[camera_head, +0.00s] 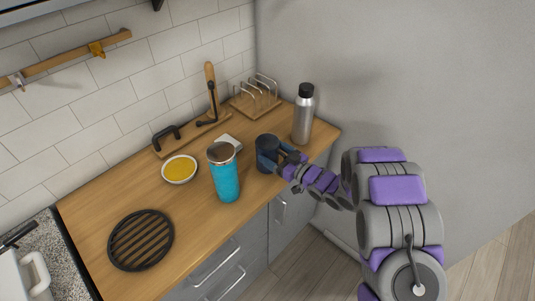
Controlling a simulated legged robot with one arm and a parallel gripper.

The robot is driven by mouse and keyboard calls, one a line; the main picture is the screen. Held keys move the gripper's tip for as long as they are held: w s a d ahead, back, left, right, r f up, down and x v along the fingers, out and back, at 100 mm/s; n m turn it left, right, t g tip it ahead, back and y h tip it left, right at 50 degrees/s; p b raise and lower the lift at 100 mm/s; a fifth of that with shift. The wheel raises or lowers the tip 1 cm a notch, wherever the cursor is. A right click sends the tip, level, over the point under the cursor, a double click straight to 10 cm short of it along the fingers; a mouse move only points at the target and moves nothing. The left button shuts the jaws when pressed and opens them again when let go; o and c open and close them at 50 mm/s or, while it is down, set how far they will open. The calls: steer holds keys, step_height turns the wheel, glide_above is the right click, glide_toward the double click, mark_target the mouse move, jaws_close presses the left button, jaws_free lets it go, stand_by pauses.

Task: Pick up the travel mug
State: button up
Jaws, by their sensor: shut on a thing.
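A dark blue mug (266,145) stands upright on the wooden counter, right of the middle. My gripper (277,159) reaches in from the right and is shut on this mug at its right side. The fingers are small in view and hide part of it. The mug appears to rest on the counter. A tall turquoise tumbler (226,182) with a steel lid stands just left of the mug, apart from my gripper. I cannot tell for certain which of the two is the travel mug.
A steel bottle (303,118) with a black cap stands behind my gripper. A wooden rack (257,105), a white bowl (180,169) with yellow content and a black round trivet (140,240) are also on the counter (110,191). The counter's front edge runs below the tumbler.

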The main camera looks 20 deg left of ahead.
steer(key=c, duration=0.3)
steer(key=shift+r, duration=0.1)
